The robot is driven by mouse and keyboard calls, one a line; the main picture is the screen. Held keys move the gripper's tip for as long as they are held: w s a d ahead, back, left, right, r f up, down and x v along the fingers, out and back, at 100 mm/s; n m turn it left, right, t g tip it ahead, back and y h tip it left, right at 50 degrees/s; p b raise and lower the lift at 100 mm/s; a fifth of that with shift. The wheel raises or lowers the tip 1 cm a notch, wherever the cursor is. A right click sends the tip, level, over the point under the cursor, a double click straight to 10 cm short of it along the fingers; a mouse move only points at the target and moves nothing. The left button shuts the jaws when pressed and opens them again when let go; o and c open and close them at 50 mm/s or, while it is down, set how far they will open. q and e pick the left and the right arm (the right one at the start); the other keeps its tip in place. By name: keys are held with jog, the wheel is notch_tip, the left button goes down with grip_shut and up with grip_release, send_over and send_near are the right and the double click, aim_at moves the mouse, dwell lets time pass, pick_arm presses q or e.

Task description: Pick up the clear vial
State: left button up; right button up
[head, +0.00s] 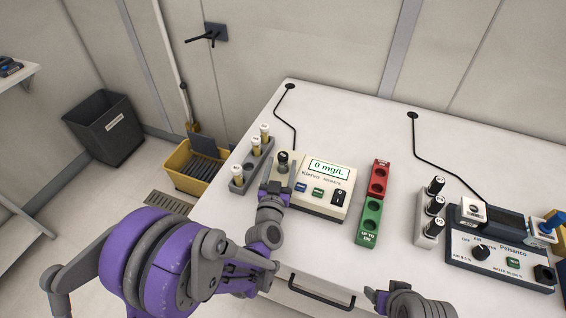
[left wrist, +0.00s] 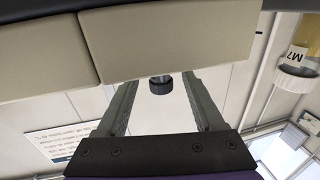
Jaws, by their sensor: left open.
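A vial with a dark cap (head: 283,157) stands upright in the left end of the beige Kiervo meter (head: 318,190); its contents are hidden. My left gripper (head: 277,184) is open just in front of that end. In the left wrist view, the dark cap (left wrist: 161,84) lies between the two open fingers (left wrist: 160,98), apart from both, with a little of the body beyond it. Other vials with black caps (head: 434,206) stand in a pale rack at the right. My right gripper (head: 374,295) is partly in view at the bottom; its jaws are unclear.
A grey rack (head: 239,187) of yellowish vials with white caps stands left of the meter. A red block (head: 379,177) and a green block (head: 369,222) stand to its right. The Pelsanto device (head: 500,250) is at the far right. The back of the bench is mostly clear.

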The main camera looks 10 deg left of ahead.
pick_arm(q)
jog(key=shift+w, duration=0.6)
jog(key=shift+s, duration=0.1)
jog(key=shift+c, duration=0.5)
grip_shut()
